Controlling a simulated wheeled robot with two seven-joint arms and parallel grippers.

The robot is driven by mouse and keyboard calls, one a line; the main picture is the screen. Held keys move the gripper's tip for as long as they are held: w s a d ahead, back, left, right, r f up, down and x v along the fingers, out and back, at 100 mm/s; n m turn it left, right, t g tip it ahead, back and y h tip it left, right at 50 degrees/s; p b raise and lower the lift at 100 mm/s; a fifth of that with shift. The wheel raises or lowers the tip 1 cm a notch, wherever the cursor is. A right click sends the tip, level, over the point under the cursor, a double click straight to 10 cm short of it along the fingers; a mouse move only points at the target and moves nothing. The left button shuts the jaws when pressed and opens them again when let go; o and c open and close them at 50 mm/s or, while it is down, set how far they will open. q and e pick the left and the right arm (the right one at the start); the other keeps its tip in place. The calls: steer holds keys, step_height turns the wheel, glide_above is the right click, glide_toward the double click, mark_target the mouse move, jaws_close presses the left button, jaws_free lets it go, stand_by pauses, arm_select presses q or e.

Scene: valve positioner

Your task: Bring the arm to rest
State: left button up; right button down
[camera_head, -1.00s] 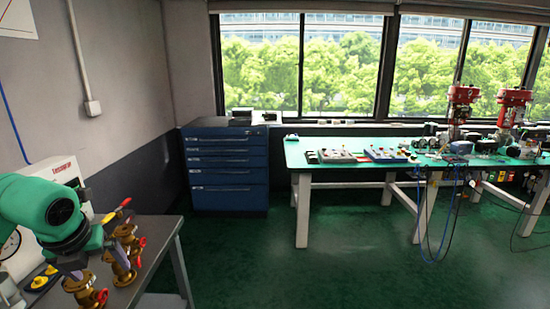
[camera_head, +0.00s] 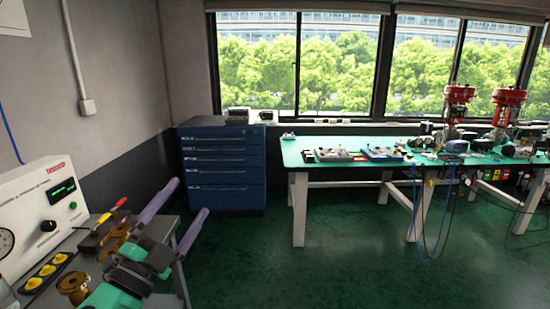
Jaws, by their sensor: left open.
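My left gripper (camera_head: 190,198) shows at the lower left, with the green and grey arm (camera_head: 118,288) coming in from the bottom edge. Its two purple fingers are spread apart with nothing between them. They point up and away to the right, past the right edge of the grey bench. The gripper body covers part of the bench and some of the brass valves (camera_head: 73,286). My right gripper is not in view.
A white panel (camera_head: 28,208) with a display, knob and gauge stands at the left. Yellow knobs (camera_head: 45,270) are in front of it. A blue drawer cabinet (camera_head: 222,172) and a green-topped table (camera_head: 340,172) stand farther back. The green floor between is open.

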arm_select(q)
steer(key=s+a+f+n+g+y, duration=0.1)
steer(key=a+f+n+g+y, duration=0.1)
steer(key=a+f+n+y, duration=0.4)
steer(key=s+a+f+n+g+y, duration=0.1)
steer(key=f+n+g, duration=0.25)
steer(key=f, duration=0.45)
steer(key=s+a+f+n+g+y, duration=0.1)
steer(key=a+f+n+g+y, duration=0.1)
steer(key=a+f+n+y, duration=0.3)
steer(key=s+d+f+n+g+h, duration=0.1)
steer(key=s+d+f+g+h, duration=0.15)
steer(key=s+f+g, duration=0.45)
steer(key=s+d+f+n+g+h, duration=0.1)
steer(key=s+d+f+g+h, duration=0.2)
steer(key=s+f, duration=0.8)
step_height(320, 180, down, 24)
steer(key=s+f+g+y, duration=0.1)
steer(key=s, duration=0.1)
steer(key=s+a+f+g, duration=0.1)
steer(key=s+a+f, duration=0.1)
steer(key=s+f, duration=1.1)
steer(key=s, duration=0.3)
